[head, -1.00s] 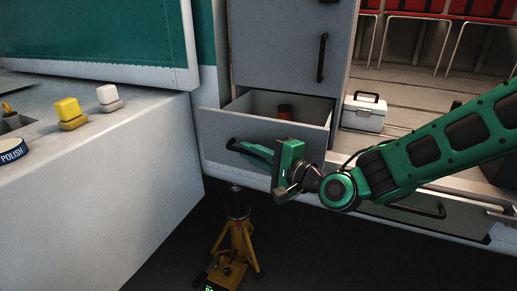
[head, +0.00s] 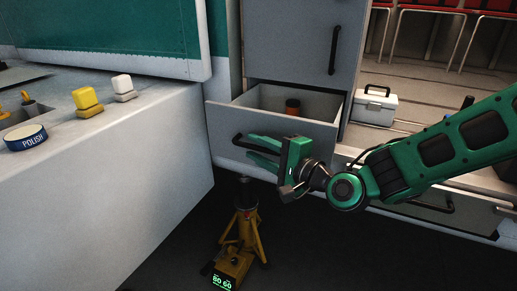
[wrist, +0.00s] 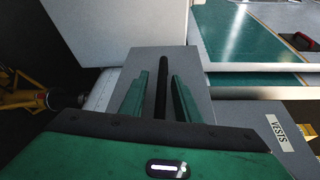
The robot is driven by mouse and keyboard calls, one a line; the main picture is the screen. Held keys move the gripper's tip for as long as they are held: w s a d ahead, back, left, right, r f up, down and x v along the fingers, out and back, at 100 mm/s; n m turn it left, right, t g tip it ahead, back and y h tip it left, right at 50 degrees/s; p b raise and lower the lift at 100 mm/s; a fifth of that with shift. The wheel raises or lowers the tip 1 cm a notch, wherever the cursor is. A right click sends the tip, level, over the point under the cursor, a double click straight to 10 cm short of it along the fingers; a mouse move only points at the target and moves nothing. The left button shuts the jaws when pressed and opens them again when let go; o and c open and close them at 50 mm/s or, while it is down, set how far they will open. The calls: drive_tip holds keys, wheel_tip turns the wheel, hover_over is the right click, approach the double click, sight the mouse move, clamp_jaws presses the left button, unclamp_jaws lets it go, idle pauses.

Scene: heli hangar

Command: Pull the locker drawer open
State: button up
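The grey locker drawer (head: 222,129) stands pulled out below a tall grey door, its inside showing from above. An orange-brown cylinder (head: 292,106) stands in it. The black bar handle (head: 237,140) is on the drawer front, partly hidden by my gripper. My gripper (head: 255,148) is at the handle with its two green fingers spread. In the wrist view, the handle (wrist: 163,85) runs between the fingers of my gripper (wrist: 164,82), with gaps visible on both sides.
A yellow stand (head: 240,238) is on the floor below the drawer. A grey counter (head: 120,150) at left bears a polish tin (head: 26,138) and two blocks. A white case (head: 374,106) sits right of the drawer. Another closed drawer is at lower right.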

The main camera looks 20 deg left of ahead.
drive_tip(key=f+v, duration=0.1)
drive_tip(key=v, duration=0.9)
drive_tip(key=shift+d+r, duration=0.4)
drive_tip(key=shift+r, duration=0.1)
